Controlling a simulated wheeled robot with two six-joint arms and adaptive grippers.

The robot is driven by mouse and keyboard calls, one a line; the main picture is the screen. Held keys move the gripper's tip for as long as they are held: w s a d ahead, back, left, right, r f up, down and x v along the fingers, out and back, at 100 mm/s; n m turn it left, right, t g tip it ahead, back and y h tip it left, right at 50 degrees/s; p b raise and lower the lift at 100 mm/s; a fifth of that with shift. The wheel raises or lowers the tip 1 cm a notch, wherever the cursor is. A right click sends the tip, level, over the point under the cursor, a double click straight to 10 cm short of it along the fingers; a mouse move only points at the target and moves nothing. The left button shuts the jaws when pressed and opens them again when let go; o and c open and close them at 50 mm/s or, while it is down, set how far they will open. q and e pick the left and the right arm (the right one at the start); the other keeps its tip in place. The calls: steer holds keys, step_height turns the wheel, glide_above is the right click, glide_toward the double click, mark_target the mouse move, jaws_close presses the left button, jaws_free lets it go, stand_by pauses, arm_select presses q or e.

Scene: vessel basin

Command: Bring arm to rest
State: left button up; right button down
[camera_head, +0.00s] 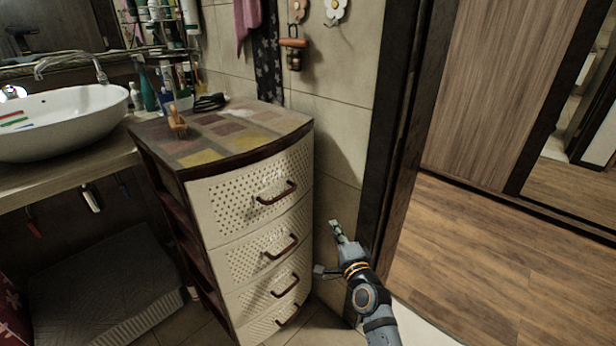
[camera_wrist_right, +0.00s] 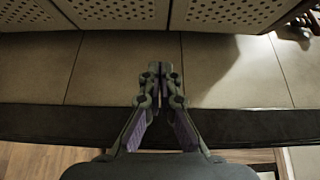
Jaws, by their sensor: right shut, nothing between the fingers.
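My right gripper (camera_head: 337,232) is beside the right side of the drawer cabinet, in front of the tiled wall, with its arm coming up from the bottom of the head view. In the right wrist view my right gripper (camera_wrist_right: 160,72) has its fingertips together, with nothing between them. It appears to be apart from the cabinet. My left gripper and left arm are not in view.
The cream drawer cabinet (camera_head: 256,198) stands left of my right arm, with a brush (camera_head: 177,124) on top. A white basin (camera_head: 62,122) is at the far left. A dark door frame (camera_head: 398,120) stands close by, with open wooden floor (camera_head: 480,270) beyond it.

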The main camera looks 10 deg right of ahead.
steer(key=s+d+f+n+g, duration=0.2)
steer(key=s+f+n+g, duration=0.45)
steer(key=s+f, duration=0.65)
steer(key=s+d+f+n+g, duration=0.2)
steer(key=s+f+n+g, duration=0.45)
steer(key=s+f, duration=0.7)
arm_select(q)
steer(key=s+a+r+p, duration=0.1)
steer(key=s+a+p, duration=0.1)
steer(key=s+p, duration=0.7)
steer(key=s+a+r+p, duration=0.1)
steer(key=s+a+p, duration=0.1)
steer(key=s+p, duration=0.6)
steer(key=p, duration=0.7)
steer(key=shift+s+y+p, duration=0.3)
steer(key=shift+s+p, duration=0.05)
arm_select(e)
steer(key=s+d+f+n+g+h, duration=0.1)
steer(key=s+d+f+n, duration=0.1)
steer(key=s, duration=1)
steer(key=s+d+f+n+g+h, duration=0.2)
steer(key=s+d, duration=0.3)
steer(key=s, duration=0.8)
steer(key=shift+d+g, duration=0.25)
steer(key=shift+g, duration=0.05)
steer(key=shift+s, duration=0.1)
